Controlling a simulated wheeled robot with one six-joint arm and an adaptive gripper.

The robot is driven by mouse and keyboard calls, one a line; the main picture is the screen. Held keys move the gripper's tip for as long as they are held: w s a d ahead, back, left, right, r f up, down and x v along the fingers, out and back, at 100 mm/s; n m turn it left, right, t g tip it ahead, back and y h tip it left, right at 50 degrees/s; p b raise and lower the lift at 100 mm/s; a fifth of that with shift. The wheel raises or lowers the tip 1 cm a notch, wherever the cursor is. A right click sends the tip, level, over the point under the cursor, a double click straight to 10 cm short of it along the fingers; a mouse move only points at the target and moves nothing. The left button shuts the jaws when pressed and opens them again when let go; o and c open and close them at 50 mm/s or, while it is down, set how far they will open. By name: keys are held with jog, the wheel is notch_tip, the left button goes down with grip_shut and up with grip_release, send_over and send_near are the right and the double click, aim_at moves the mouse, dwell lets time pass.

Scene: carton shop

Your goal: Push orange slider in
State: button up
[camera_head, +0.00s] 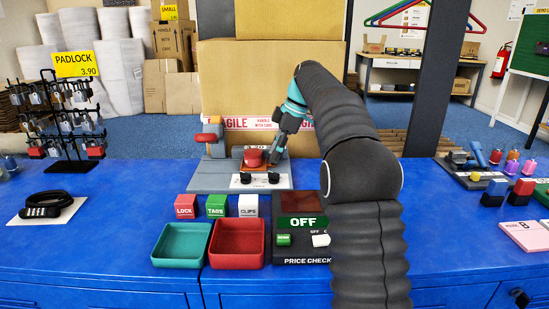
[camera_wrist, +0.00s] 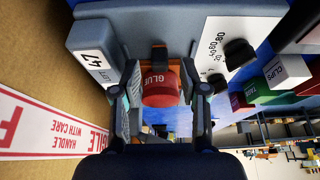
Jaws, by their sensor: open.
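A grey device (camera_head: 212,178) stands at the back of the blue counter. An orange sliding piece (camera_head: 252,167) is at its middle, with a red pot marked GLUE (camera_head: 254,157) on or in front of it. In the wrist view, orange parts (camera_wrist: 181,60) show behind the red GLUE pot (camera_wrist: 160,88). My gripper (camera_wrist: 162,98) is open, with one finger to each side of the red pot; I cannot tell whether they touch it. In the head view my gripper (camera_head: 277,140) reaches down at the device's right, partly hiding it.
A white panel with black knobs (camera_head: 254,182) is at the device's front. A grey post with an orange-red part (camera_head: 208,138) rises at its left. Red, green and white blocks (camera_head: 216,206), two trays (camera_head: 237,243) and a price check box (camera_head: 302,240) stand in front. Cartons (camera_head: 265,85) are behind.

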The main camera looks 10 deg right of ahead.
jog(key=shift+a+f, duration=0.2)
jog(key=shift+f, duration=0.3)
grip_shut()
jog(key=a+p, duration=0.1)
jog(key=a, duration=0.2)
jog(key=w+a, duration=0.1)
jog(key=a, duration=0.3)
jog(key=w+a+p, duration=0.1)
jog(key=a, duration=0.3)
jog(key=shift+w+p, duration=0.1)
jog(key=shift+p, duration=0.25)
jog(key=shift+a, duration=0.1)
grip_release()
jog(key=shift+a, duration=0.2)
jog(key=shift+d, duration=0.15)
jog(key=shift+d, duration=0.1)
